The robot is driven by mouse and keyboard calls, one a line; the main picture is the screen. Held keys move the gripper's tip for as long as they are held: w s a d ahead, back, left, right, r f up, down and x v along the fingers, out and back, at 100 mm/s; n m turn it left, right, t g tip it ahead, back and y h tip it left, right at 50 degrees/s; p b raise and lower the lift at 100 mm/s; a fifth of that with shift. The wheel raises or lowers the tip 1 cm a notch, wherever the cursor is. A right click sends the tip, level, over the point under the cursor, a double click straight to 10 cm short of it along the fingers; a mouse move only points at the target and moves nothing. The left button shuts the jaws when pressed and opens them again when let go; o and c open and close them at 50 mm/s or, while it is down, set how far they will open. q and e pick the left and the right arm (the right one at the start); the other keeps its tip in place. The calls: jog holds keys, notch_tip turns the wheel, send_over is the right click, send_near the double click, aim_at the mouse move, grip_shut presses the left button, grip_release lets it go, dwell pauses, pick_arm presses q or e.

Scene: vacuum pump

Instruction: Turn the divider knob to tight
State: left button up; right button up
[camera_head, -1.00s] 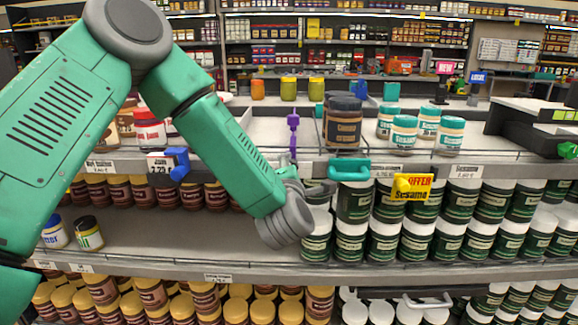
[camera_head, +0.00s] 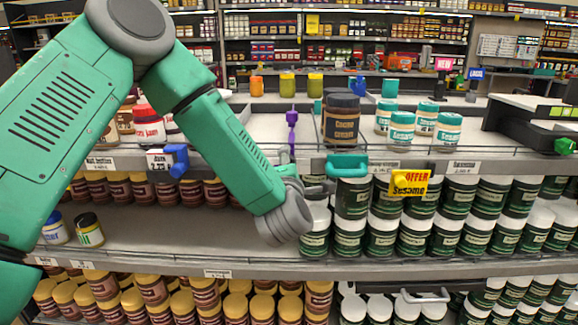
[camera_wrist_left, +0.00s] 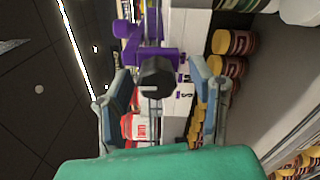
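A purple divider (camera_head: 292,118) stands upright at the shelf's front edge in the head view, left of a large dark jar. In the left wrist view its purple body (camera_wrist_left: 142,48) carries a black round knob (camera_wrist_left: 156,77). My left gripper (camera_wrist_left: 162,72) is open, with one finger on each side of the knob and visible gaps between them. The knob's tightness cannot be told. My right gripper is not in view.
The dark jar (camera_head: 341,120) stands right of the divider. A teal clip (camera_head: 347,165), a blue clip (camera_head: 177,160) and a yellow offer sign (camera_head: 409,184) stick out from the shelf edge. Green-labelled jars (camera_head: 382,238) fill the shelf below; its left part is largely bare.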

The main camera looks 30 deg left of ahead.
pick_arm(q)
jog(key=v, duration=1.2)
jog(key=shift+w+f, duration=0.1)
